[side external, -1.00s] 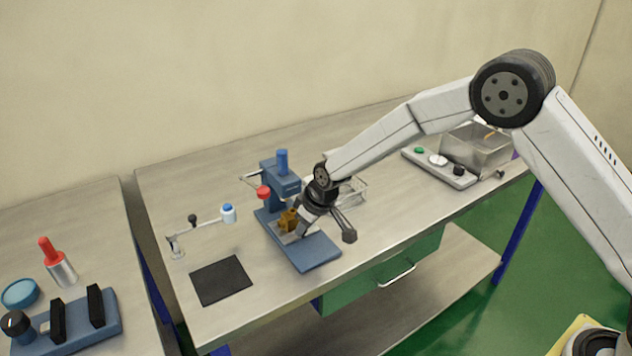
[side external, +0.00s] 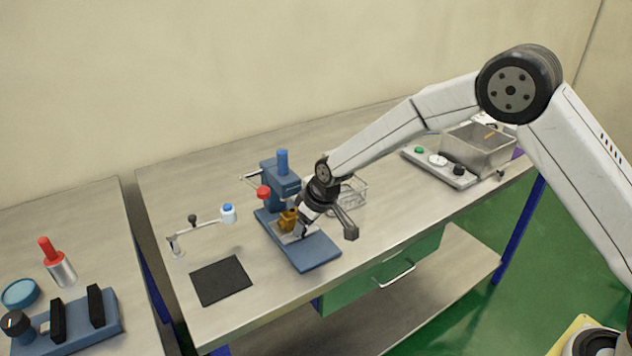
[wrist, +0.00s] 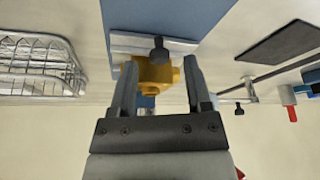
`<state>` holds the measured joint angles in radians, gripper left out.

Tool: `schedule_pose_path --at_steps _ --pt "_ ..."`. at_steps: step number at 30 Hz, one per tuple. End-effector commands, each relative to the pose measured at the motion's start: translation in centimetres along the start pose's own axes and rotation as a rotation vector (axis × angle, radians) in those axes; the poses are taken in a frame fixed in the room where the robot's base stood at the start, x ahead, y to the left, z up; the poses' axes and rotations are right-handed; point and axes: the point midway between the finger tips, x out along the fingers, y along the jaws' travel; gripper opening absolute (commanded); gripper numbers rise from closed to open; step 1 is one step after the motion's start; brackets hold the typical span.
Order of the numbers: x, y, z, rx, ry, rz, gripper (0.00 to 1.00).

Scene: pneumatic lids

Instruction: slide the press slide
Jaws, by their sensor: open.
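The blue press (side external: 281,180) stands on the bench, with its blue base plate (side external: 316,252) reaching toward the front edge. The pale metal press slide (side external: 297,237) lies on that base and carries an orange-brown part (side external: 288,218). In the wrist view the slide (wrist: 180,46) shows a dark knob (wrist: 159,50) and the orange part (wrist: 155,73) sits in front of it. My gripper (wrist: 157,72) is open, with one finger on each side of the orange part. I cannot tell whether the fingers touch it. In the side view my gripper (side external: 300,236) is low over the slide.
A wire basket (side external: 350,196) stands right behind my gripper. A clamp arm with a white-and-blue bottle (side external: 228,214) and a dark mat (side external: 221,280) lie to the left. A button panel (side external: 440,166) and metal bin (side external: 480,152) stand at the right.

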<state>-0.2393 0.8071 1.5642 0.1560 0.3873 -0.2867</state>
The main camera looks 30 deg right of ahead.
Motion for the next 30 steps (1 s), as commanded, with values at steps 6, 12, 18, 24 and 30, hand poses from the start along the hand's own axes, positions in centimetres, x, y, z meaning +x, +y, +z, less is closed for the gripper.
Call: schedule_pose_path --at_steps 6,12,18,24,30 --pt "-2.2 0.0 -0.1 0.001 0.004 0.001 0.63" --pt "-4.5 0.0 -0.1 0.001 0.004 0.001 0.63" --pt "-6.2 0.0 -0.1 0.001 0.003 0.001 0.63" --pt "-6.8 0.0 0.0 0.001 0.002 0.001 0.63" --pt "-6.9 0.0 0.0 0.000 0.002 0.001 0.63"
